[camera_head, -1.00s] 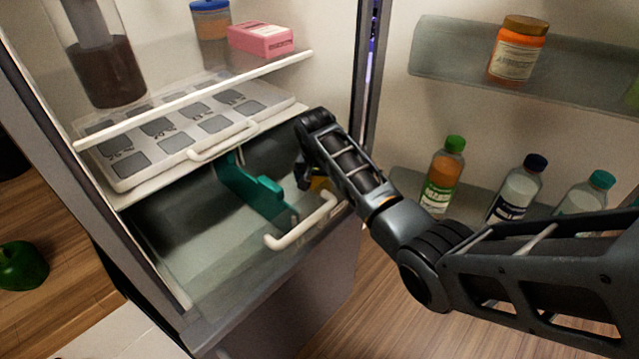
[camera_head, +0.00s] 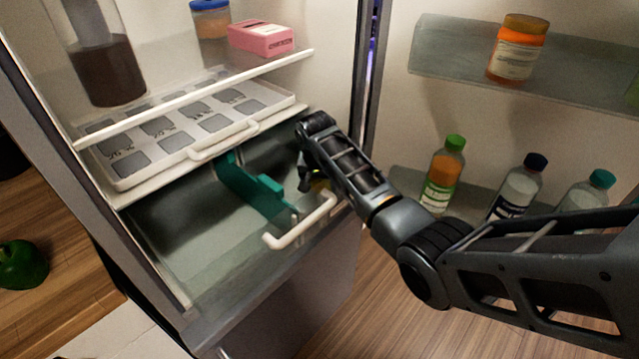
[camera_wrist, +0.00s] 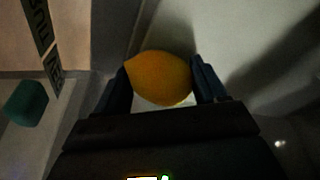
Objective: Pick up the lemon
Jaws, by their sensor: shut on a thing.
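The lemon (camera_wrist: 160,78) is yellow-orange and sits between the two dark fingers of my gripper (camera_wrist: 160,82) in the wrist view. The fingers touch it on both sides, so my gripper is shut on it. In the head view, my gripper (camera_head: 308,180) points down into the open drawer at its right side. Only a small yellow patch of the lemon (camera_head: 320,185) shows there, mostly hidden behind the arm. I cannot tell whether the lemon still rests on the drawer floor.
A green divider (camera_head: 255,188) stands in the drawer left of my gripper. A white drawer handle (camera_head: 300,222) is in front. A white tray (camera_head: 165,145) with a handle lies above. Door shelves hold bottles (camera_head: 441,178) and an orange jar (camera_head: 517,50) at the right.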

